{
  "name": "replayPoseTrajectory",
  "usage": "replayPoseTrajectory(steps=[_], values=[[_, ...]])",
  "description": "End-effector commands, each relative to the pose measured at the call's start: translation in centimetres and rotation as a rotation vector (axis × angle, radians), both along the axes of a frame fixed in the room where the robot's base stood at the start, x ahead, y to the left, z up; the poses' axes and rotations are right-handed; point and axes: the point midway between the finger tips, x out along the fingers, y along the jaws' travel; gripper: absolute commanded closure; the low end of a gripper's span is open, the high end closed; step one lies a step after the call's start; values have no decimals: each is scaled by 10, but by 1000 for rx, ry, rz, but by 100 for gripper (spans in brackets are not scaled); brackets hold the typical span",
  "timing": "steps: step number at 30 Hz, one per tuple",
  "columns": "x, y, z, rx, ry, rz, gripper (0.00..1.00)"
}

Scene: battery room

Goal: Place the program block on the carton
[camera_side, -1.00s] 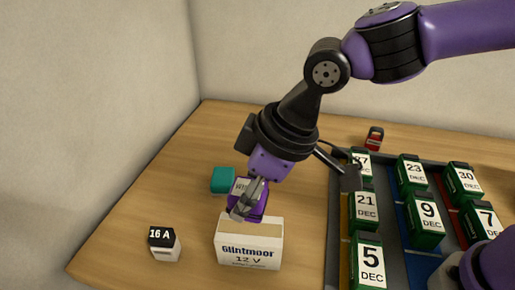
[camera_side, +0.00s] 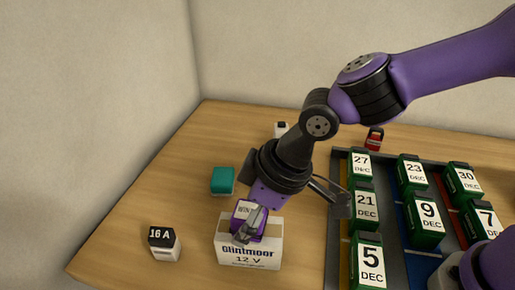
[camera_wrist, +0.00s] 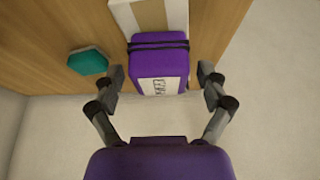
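The program block, purple with a white label, shows in the side view (camera_side: 243,210) at the top of the carton and appears to rest on it. In the wrist view the block (camera_wrist: 158,58) lies between the fingers. The carton (camera_side: 247,255) is a white and tan box marked "Glintmoor 12 V"; part of it shows behind the block in the wrist view (camera_wrist: 180,14). My gripper (camera_wrist: 158,80) is open, with a gap between each finger and the block. In the side view my gripper (camera_side: 251,222) is around the block, and a finger hides part of it.
A black and white "16 A" block (camera_side: 164,244) stands left of the carton. A teal block (camera_side: 223,181) is behind it. A tray (camera_side: 335,245) of green date blocks lies to the right. A red block (camera_side: 374,139) and a white block (camera_side: 281,130) stand farther back.

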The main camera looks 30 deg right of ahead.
Motion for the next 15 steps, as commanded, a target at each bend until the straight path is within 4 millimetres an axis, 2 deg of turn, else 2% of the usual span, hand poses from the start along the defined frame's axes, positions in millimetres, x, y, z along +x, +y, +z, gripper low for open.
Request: replayPoseTrajectory(steps=[8,11,15], values=[[-1,-1,8,2,-2,0,13],[-5,-5,23,4,-5,0,13],[-14,-14,53,6,-7,-1,13]])
